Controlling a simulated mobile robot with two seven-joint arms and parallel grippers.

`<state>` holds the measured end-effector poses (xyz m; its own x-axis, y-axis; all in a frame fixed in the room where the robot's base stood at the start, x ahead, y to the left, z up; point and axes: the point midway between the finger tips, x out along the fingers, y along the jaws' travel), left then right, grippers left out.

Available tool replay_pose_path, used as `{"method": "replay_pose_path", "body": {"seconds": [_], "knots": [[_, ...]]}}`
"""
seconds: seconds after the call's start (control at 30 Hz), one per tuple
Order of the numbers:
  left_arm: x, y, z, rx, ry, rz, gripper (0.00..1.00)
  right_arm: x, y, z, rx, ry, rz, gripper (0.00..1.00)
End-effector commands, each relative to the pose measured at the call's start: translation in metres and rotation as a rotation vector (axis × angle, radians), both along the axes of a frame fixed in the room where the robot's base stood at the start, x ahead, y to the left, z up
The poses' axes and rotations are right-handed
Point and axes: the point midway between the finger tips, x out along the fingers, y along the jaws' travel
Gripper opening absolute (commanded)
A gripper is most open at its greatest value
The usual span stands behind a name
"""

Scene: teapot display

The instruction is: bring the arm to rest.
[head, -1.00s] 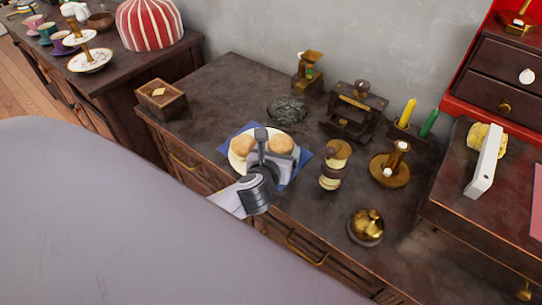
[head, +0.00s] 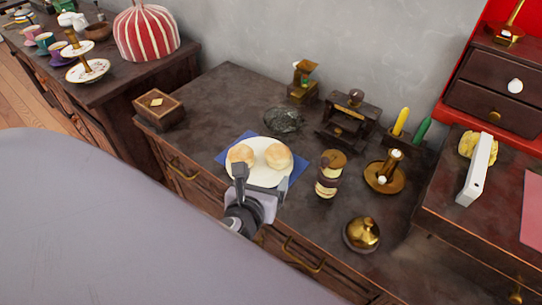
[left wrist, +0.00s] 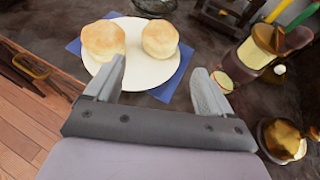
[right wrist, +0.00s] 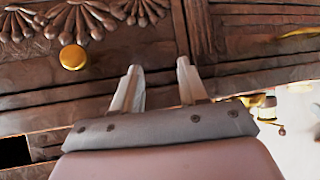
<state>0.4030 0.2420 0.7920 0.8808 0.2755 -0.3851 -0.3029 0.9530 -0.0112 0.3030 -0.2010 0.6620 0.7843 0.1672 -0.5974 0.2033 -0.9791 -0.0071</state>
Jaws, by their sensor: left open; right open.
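My left gripper (head: 258,187) is in front of a white plate (head: 262,176) near the front edge of the dark cabinet top. In the left wrist view my left gripper (left wrist: 160,85) is open and empty, its fingers apart. Two round buns, a left one (head: 240,155) and a right one (head: 278,156), sit on the plate, apart from the fingers. My right gripper (right wrist: 160,85) is open and empty in the right wrist view, facing carved dark wood with a brass knob (right wrist: 73,57). It does not show in the head view.
A blue napkin (head: 298,168) lies under the plate. A layered jar (head: 328,178), a brass candle holder (head: 385,178) and a brass bell-like piece (head: 362,234) stand to the right. A small wooden box (head: 160,108) stands at left. Bare cabinet top (head: 215,105) lies behind the plate.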

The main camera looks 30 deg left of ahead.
Motion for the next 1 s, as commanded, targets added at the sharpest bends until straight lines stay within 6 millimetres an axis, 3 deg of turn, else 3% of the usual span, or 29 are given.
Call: {"method": "replay_pose_path", "body": {"seconds": [0.23, 0.37, 0.67, 1.0], "knots": [[0.000, 0.000, 0.000, -0.007, 0.000, 0.004, 0.83, 0.000, 0.000, 0.001, 0.000, 0.000, 0.000, 0.43], [-0.005, 0.002, -0.003, -0.108, 0.003, 0.059, 0.83, 0.001, 0.001, 0.002, 0.002, -0.003, 0.000, 0.43], [-0.042, 0.011, -0.022, -0.725, 0.016, 0.469, 0.83, 0.001, 0.001, 0.004, 0.003, -0.006, 0.000, 0.43], [-0.095, 0.009, -0.039, -1.372, -0.011, 1.084, 0.83, 0.001, 0.001, 0.003, 0.001, -0.005, 0.002, 0.43]]}}
